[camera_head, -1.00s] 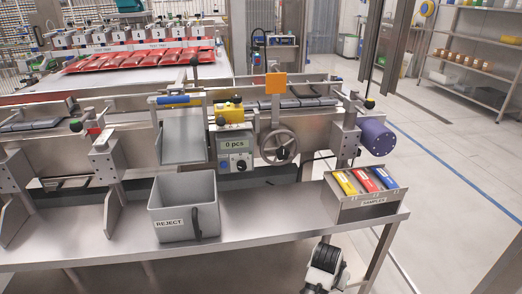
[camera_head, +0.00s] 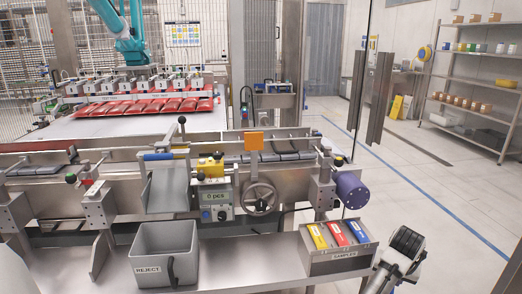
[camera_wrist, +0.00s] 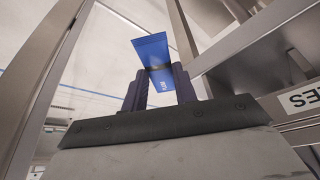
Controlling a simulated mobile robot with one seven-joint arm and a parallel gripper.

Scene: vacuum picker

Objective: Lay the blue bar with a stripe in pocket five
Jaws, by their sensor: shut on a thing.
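In the wrist view a flat blue bar (camera_wrist: 155,74) with a dark stripe across it and small white print stands out beyond the two dark fingers of my gripper (camera_wrist: 160,85). My gripper is shut on its near end. In the head view part of my arm shows at the lower right, but I cannot make out the fingers or the held bar there. No pocket marked five can be made out in either view.
A samples box (camera_head: 338,265) at the bench's right end holds yellow, red and blue bars. A grey reject bin (camera_head: 163,255) stands left of it. Behind are a conveyor with a handwheel (camera_head: 260,197) and a purple roller (camera_head: 352,189). Open floor lies to the right.

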